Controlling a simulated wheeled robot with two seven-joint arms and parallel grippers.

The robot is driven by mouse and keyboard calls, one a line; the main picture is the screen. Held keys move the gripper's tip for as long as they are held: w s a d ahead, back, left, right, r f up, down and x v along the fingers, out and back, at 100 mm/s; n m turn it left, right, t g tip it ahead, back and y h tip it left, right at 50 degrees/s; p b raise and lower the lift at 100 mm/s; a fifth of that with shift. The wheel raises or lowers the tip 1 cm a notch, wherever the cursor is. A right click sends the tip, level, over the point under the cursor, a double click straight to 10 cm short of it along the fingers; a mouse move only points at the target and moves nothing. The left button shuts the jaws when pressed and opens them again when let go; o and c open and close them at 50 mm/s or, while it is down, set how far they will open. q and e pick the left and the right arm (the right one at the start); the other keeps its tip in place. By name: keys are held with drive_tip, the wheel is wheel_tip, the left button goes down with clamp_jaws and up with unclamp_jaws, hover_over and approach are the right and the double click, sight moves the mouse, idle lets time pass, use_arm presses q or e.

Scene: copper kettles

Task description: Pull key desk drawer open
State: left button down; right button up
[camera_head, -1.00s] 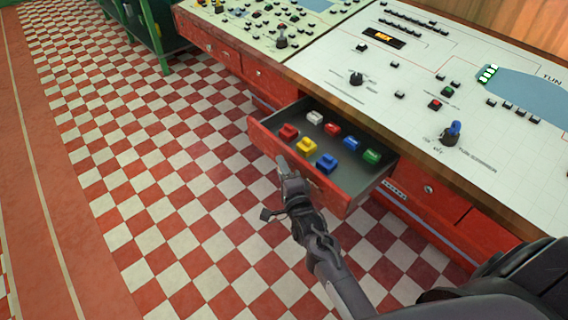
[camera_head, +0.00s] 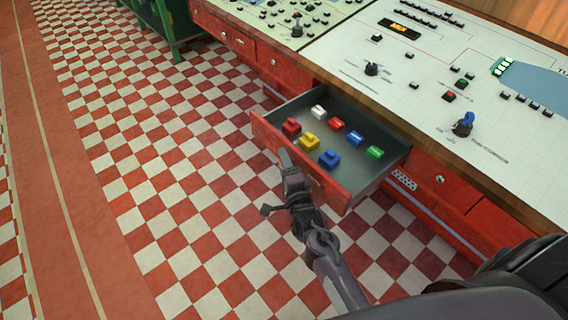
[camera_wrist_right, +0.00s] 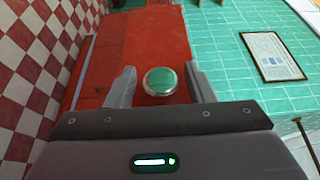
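The red desk drawer (camera_head: 340,196) is pulled well out of the desk in the head view, showing its grey inside. Several small coloured blocks lie in it, among them a yellow block (camera_head: 309,142) and a green block (camera_head: 375,152). My right gripper (camera_head: 286,160) is at the outer side of the drawer's front. In the right wrist view, its two fingers (camera_wrist_right: 160,86) stand apart on either side of a round, shiny drawer knob (camera_wrist_right: 160,81), with a narrow gap visible on each side. My left gripper is not in view.
The desk top (camera_head: 400,75) carries a white panel with switches and a blue-topped knob (camera_head: 463,124). Closed red drawers (camera_head: 284,68) flank the open one. A green-framed cabinet (camera_head: 165,25) stands at the top left. The checkered floor (camera_head: 180,170) left of the drawer is clear.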

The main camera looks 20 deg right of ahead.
drive_tip(key=s+p, duration=0.4)
drive_tip(key=s, duration=0.4)
drive_tip(key=shift+a, duration=0.15)
drive_tip(key=shift+w, duration=0.1)
idle(0.4)
